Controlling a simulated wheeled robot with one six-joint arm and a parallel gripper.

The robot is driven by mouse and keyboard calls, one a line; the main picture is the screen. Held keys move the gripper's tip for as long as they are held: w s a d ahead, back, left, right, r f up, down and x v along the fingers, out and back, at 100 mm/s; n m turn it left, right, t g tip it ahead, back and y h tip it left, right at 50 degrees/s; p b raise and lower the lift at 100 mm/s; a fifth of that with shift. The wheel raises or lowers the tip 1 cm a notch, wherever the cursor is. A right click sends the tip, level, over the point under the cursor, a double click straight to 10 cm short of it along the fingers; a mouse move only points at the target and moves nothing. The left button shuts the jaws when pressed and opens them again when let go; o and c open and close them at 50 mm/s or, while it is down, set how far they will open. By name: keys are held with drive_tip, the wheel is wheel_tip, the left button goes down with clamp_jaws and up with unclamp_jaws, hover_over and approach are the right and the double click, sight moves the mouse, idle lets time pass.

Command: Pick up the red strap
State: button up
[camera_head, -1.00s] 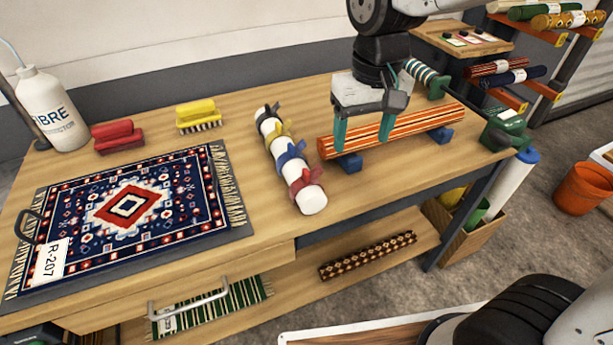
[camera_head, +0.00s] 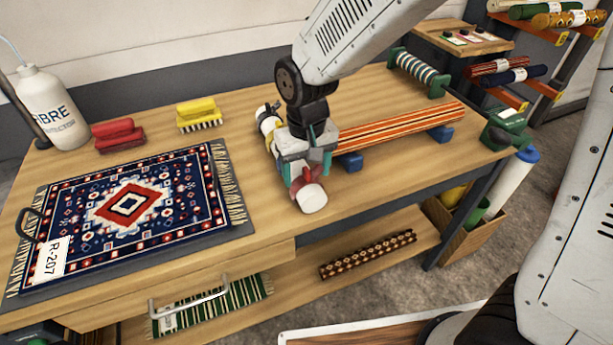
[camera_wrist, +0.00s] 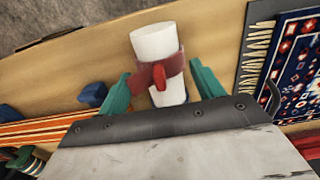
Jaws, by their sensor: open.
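The red strap (camera_head: 308,178) is wrapped around the near end of a white roll (camera_head: 312,198) on the workbench. In the wrist view the strap (camera_wrist: 174,68) forms a dark red band with a bright red tab, around the white roll (camera_wrist: 154,40). My gripper (camera_head: 307,172) is above this end of the roll. In the wrist view the teal fingers of my gripper (camera_wrist: 162,85) are spread, one on each side of the roll and strap. I cannot tell whether they touch it. The yellow strap (camera_head: 272,134) shows farther along the roll; my gripper hides the middle.
An orange striped rolled rug (camera_head: 400,130) rests on blue blocks just right of the roll. A patterned rug (camera_head: 125,210) lies on a mat at left. Red (camera_head: 118,135) and yellow (camera_head: 198,113) brushes and a white bottle (camera_head: 52,108) stand behind it.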

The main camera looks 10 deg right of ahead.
drive_tip(key=shift+f, duration=0.2)
drive_tip(key=c, duration=1.1)
drive_tip(key=shift+r, duration=0.1)
